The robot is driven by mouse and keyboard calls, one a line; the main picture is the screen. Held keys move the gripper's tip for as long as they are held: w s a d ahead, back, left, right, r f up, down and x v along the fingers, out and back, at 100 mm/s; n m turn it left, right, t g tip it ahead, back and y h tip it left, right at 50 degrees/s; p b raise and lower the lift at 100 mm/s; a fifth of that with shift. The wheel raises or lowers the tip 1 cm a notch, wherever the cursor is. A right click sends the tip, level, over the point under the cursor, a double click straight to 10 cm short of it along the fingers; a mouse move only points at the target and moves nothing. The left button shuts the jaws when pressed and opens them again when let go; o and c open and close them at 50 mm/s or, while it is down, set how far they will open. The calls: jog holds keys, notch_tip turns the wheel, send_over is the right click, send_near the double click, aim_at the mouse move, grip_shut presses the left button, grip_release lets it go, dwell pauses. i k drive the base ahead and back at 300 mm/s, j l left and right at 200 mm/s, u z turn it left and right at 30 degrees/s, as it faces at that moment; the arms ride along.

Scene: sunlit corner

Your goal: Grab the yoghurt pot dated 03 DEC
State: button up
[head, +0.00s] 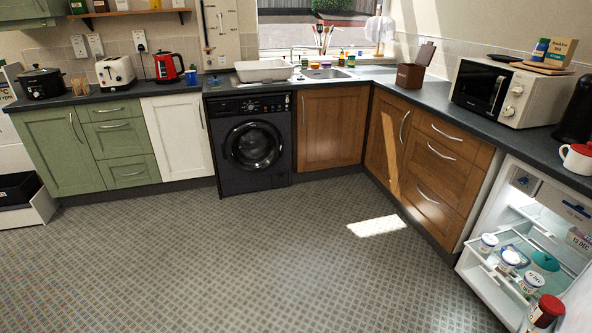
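An open white fridge (477,270) stands at the lower right, lit inside. Several small white pots with dark markings are on its shelf: one at the front left (488,243), one in the middle (508,262) and one further right (530,283). They look like yoghurt pots, but their dates are too small to read. A pack (580,239) at the right edge seems to read 13 DEC; it is partly cut off. My gripper is out of view.
In the fridge, a red-lidded jar (545,311) stands near the pots and a teal round thing (545,261) lies behind them. A microwave (497,93) and a red-lidded white pot (577,157) stand on the worktop. The patterned floor (270,260) is clear.

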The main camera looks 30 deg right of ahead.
aim_at(509, 260)
jog(key=i+j+u, duration=0.25)
jog(key=i, duration=0.15)
jog(key=i+u, duration=0.3)
jog(key=i+z, duration=0.45)
jog(key=i+j+z, duration=0.25)
jog(key=i+z, duration=0.2)
jog(key=i, duration=0.25)
jog(key=i+l+z, duration=0.1)
jog(key=z, duration=0.3)
jog(key=i+z, duration=0.3)
jog(key=z, duration=0.15)
jog(key=i+z, duration=0.2)
jog(key=z, duration=0.2)
jog(key=i+j+z, duration=0.1)
jog(key=z, duration=0.3)
jog(key=i+j+z, duration=0.2)
jog(key=z, duration=0.25)
jog(key=i+j+z, duration=0.15)
jog(key=i+z, duration=0.35)
jog(key=i+j+z, duration=0.25)
jog(key=z, duration=0.2)
